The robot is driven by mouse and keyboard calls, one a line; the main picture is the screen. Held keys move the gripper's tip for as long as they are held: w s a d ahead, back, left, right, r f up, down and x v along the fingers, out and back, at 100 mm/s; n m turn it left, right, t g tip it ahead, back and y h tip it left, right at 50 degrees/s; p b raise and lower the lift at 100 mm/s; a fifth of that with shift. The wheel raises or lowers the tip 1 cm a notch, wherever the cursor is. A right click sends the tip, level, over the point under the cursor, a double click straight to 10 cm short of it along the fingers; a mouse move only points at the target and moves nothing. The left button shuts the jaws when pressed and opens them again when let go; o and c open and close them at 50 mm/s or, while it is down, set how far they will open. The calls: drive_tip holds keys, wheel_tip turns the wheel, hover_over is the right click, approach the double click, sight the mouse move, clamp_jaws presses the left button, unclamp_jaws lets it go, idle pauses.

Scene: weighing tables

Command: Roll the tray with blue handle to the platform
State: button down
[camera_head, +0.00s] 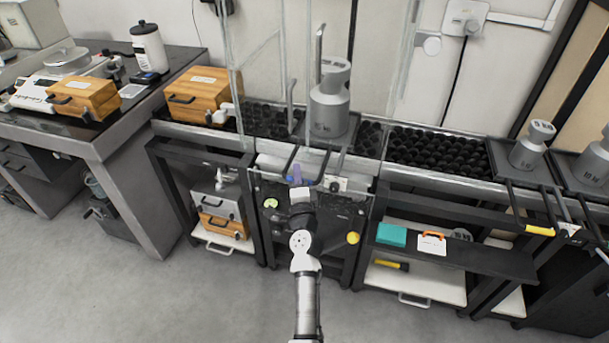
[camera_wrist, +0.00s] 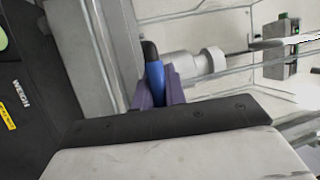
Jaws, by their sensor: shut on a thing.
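The blue handle (camera_head: 291,180) of the tray is at the front of the middle table; it also shows in the wrist view (camera_wrist: 154,76). My gripper (camera_head: 297,175) is shut on this handle, with its purple fingers (camera_wrist: 160,98) around it in the wrist view. Dark tray bars (camera_head: 292,158) run back from the handle. A large grey weight (camera_head: 328,112) stands upright behind them, between glass panels. My arm and the glass edges hide part of the tray, and I cannot make out the platform's edges clearly.
Black roller beds (camera_head: 437,152) lie on both sides of the weight. Clear glass panels (camera_head: 262,60) rise around it. To the right, a tray with a yellow handle (camera_head: 540,231) holds a grey weight (camera_head: 531,147). A wooden case (camera_head: 201,92) stands at the left.

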drive_tip(key=shift+w+a, duration=0.15)
drive_tip(key=shift+a, duration=0.35)
drive_tip(key=c, duration=1.5)
unclamp_jaws()
drive_tip(key=shift+o, duration=0.2)
drive_tip(key=shift+f, duration=0.1)
